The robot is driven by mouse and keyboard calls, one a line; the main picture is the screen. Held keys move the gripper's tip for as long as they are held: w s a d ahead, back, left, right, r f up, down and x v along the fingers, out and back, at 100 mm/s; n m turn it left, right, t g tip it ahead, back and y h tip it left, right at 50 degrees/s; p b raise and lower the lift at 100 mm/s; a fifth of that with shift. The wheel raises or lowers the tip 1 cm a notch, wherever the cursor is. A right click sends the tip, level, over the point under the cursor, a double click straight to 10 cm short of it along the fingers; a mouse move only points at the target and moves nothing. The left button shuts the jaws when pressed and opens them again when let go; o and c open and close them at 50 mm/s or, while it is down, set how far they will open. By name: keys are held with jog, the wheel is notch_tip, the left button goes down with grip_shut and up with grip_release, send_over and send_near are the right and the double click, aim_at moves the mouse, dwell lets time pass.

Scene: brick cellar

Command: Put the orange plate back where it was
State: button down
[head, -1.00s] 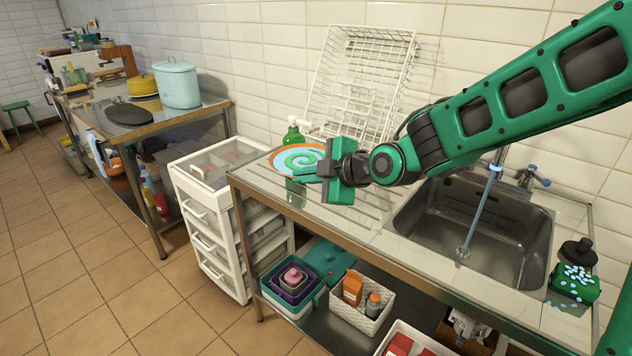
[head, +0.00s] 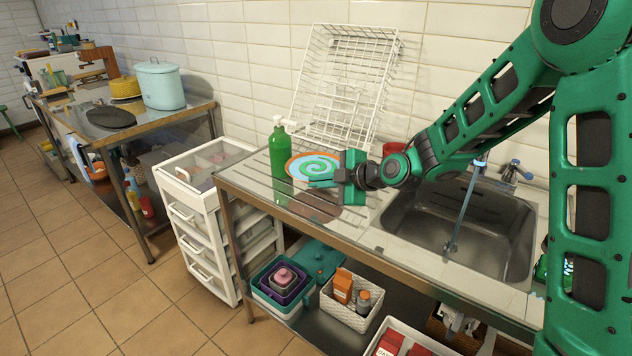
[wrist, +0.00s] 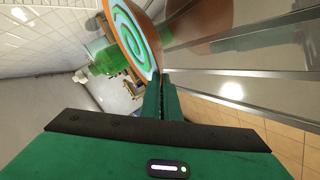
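The orange plate (head: 312,166), with a pale blue face and green spiral, is held tilted above the ribbed draining board (head: 240,178); a dark reflection shows on the metal below it. My gripper (head: 322,183) is shut on the plate's near right rim. In the wrist view the plate (wrist: 130,38) stands nearly edge-on at the tips of my closed fingers (wrist: 161,92). A white wire rack (head: 345,85) stands tilted against the tiled wall behind and looks empty. My fingers partly cover the plate's lower edge.
A green pump bottle (head: 279,162) stands just left of the plate. A red object (head: 394,148) is partly hidden behind my arm. The sink (head: 460,230) and its tap (head: 508,172) lie to the right. A white drawer unit (head: 195,220) stands left of the counter.

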jog(key=shift+f, duration=1.75)
jog(key=shift+f, duration=0.1)
jog(key=c, duration=2)
grip_release()
jog(key=v, duration=1.2)
